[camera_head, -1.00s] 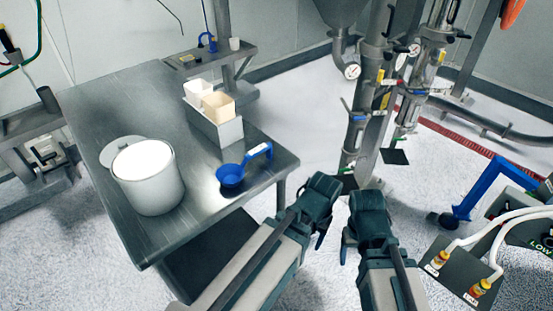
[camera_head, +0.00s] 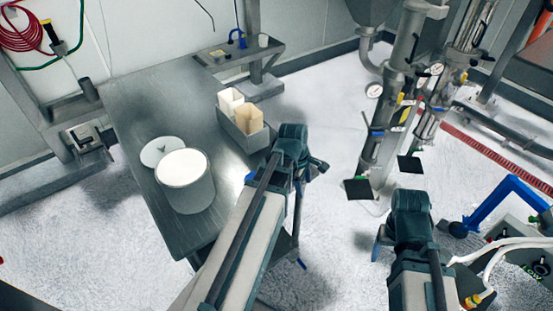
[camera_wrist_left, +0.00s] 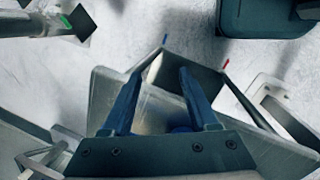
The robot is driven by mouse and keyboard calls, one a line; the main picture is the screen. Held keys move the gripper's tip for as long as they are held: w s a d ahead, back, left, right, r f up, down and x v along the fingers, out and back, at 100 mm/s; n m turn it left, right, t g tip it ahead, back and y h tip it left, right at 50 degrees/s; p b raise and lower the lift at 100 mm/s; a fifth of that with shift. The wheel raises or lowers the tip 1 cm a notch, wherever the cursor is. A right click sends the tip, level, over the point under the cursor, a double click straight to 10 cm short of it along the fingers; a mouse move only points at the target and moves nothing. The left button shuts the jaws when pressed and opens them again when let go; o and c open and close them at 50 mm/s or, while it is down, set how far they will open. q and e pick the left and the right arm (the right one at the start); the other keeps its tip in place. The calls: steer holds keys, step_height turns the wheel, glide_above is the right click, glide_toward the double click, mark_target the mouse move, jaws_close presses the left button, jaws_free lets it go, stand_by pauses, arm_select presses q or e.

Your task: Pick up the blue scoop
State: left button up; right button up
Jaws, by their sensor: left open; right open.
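The blue scoop (camera_head: 250,178) is on the steel table (camera_head: 143,106). In the head view my left arm covers most of it, and only a small blue edge shows. My left gripper (camera_head: 312,166) is open above the table's right edge, close to the scoop. In the left wrist view its two blue fingers stand apart with nothing held between them (camera_wrist_left: 160,78). A bit of blue (camera_wrist_left: 181,129) shows low between the fingers, too hidden to name surely. My right gripper (camera_head: 381,242) is open and empty over the floor, right of the table.
A white bucket (camera_head: 185,185) stands left of my left arm, with a round lid (camera_head: 160,150) behind it. A grey bin (camera_head: 246,134) with cream containers is just behind my left gripper. Sifter pipes (camera_head: 388,110) and a blue frame (camera_head: 490,205) stand at right.

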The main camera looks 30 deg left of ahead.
arm_select(q)
steer(key=w+a+r+n+t+p, duration=0.1)
steer(key=a+r+n+t+p, duration=0.1)
steer(key=a+r+n+p, duration=0.75)
arm_select(e)
step_height(320, 180, up, 9)
steer(key=b, duration=0.3)
arm_select(q)
steer(key=w+a+f+n+b, duration=0.1)
steer(key=f+b, duration=0.1)
steer(key=w+a+f+n+b, duration=0.1)
steer(key=f+b, duration=0.1)
steer(key=b, duration=0.1)
steer(key=w+a+f+n+b, duration=0.1)
steer(key=a+f+b, duration=0.1)
steer(key=f, duration=0.1)
steer(key=shift+a+n, duration=0.1)
steer(key=shift+n, duration=0.25)
steer(key=shift+w+f+b, duration=0.1)
steer(key=shift+f+b, duration=0.1)
steer(key=shift+b, duration=0.25)
arm_select(e)
step_height(320, 180, down, 8)
arm_select(q)
steer(key=b+x, duration=0.5)
steer(key=shift+w+d+f, duration=0.1)
steer(key=shift+d, duration=0.15)
arm_select(e)
step_height(320, 180, down, 5)
steer(key=shift+r, duration=0.1)
